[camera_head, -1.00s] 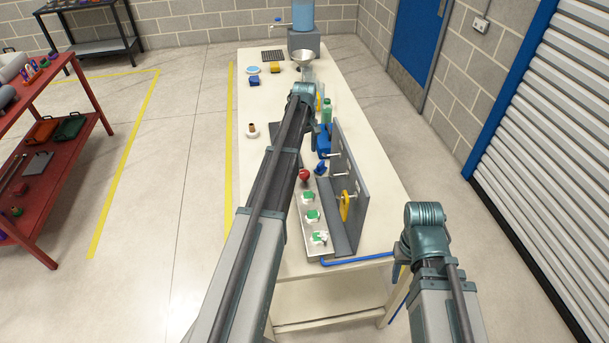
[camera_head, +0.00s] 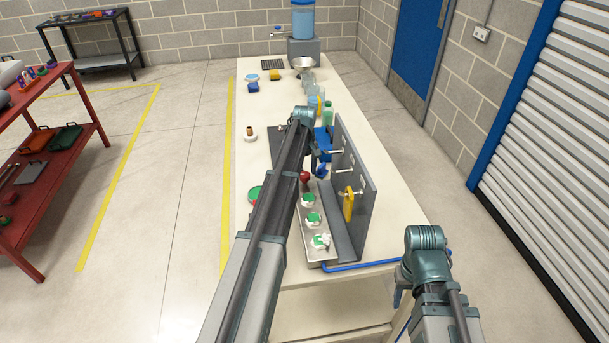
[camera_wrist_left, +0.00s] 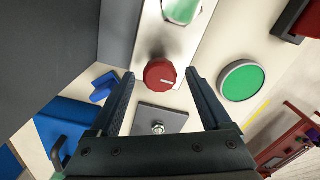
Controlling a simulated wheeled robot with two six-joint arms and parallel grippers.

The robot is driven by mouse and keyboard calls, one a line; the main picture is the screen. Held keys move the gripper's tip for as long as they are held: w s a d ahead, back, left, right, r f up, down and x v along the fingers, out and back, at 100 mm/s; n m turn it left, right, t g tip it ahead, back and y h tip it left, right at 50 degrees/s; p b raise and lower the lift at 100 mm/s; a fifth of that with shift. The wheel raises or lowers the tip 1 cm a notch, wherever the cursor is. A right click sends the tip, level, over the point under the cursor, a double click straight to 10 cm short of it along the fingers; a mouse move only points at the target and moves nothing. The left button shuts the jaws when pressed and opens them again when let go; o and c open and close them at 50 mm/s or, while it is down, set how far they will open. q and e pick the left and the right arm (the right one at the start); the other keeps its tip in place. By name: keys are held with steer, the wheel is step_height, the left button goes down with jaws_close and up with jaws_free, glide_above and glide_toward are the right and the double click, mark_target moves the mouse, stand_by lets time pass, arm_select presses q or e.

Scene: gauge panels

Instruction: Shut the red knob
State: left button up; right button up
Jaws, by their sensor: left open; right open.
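The red knob (camera_head: 304,176) stands on the grey panel strip on the table, close beside my left arm. In the left wrist view the knob (camera_wrist_left: 159,73) is round, with a pale line on its face. My left gripper (camera_head: 317,160) is open above the strip.
Several green-topped knobs (camera_head: 308,200) line the strip in front of the red one. An upright grey panel (camera_head: 353,165) with a yellow handle (camera_head: 348,206) stands to the right. A green disc (camera_wrist_left: 242,80) and a grey plate with a bolt (camera_wrist_left: 158,121) lie near the knob.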

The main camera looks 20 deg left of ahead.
arm_select(q)
jaws_close()
stand_by(0.3)
steer(key=shift+m, duration=0.4)
steer(key=m, duration=0.8)
steer(key=shift+m, duration=0.3)
steer(key=m, duration=0.4)
steer(key=shift+m, duration=2.2)
